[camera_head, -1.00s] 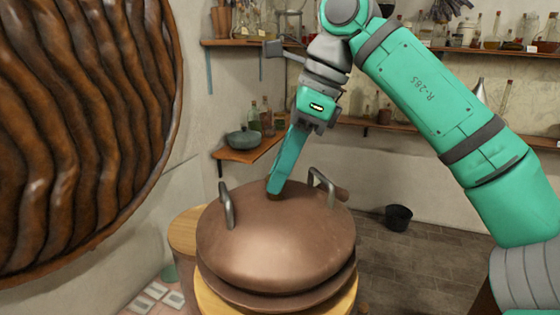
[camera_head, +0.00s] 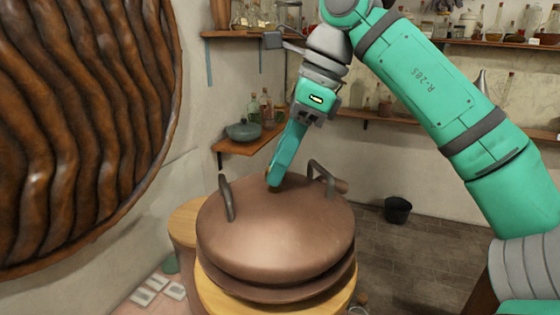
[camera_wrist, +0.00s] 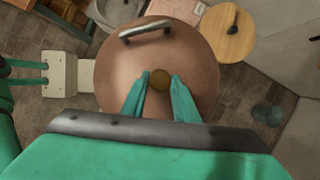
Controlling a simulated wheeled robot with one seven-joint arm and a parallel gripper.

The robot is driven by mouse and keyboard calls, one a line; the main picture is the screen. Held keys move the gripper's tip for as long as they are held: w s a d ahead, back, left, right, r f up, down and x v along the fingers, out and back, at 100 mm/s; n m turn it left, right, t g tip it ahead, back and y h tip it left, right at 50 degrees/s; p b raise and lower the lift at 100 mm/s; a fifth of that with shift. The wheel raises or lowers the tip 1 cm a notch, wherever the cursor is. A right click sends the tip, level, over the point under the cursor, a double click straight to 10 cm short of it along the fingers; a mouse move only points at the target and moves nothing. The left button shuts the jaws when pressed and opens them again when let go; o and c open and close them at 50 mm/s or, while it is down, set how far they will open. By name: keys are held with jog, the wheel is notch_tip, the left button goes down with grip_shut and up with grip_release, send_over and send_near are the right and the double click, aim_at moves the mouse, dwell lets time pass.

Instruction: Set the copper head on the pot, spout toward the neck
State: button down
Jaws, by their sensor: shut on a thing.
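The copper head (camera_head: 275,240) is a wide brown dome with two upright metal handles, in the middle of the head view. In the wrist view the dome (camera_wrist: 125,70) fills the centre, with one handle visible. My gripper (camera_head: 273,184) reaches down to the top of the dome between the handles. In the wrist view its fingers are on either side of a small round brass-coloured knob (camera_wrist: 160,80). A short copper stub (camera_head: 341,186) shows behind the right handle; I cannot tell whether it is the spout. A second copper rim (camera_head: 300,294) lies under the dome. The pot's neck is not identifiable.
A pale wooden round (camera_head: 212,285) lies below the copper. A wooden stool top (camera_wrist: 228,35) stands beside it. A large ribbed brown disc (camera_head: 80,120) is close on the left. A shelf with a bowl (camera_head: 243,132) is behind. A black bucket (camera_head: 397,210) stands on open floor.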

aim_at(289, 202)
jog(key=shift+f, duration=0.7)
dwell(1.2)
jog(key=shift+f, duration=0.7)
dwell(0.8)
jog(key=c, duration=1.3)
grip_release()
jog(key=shift+d, duration=0.1)
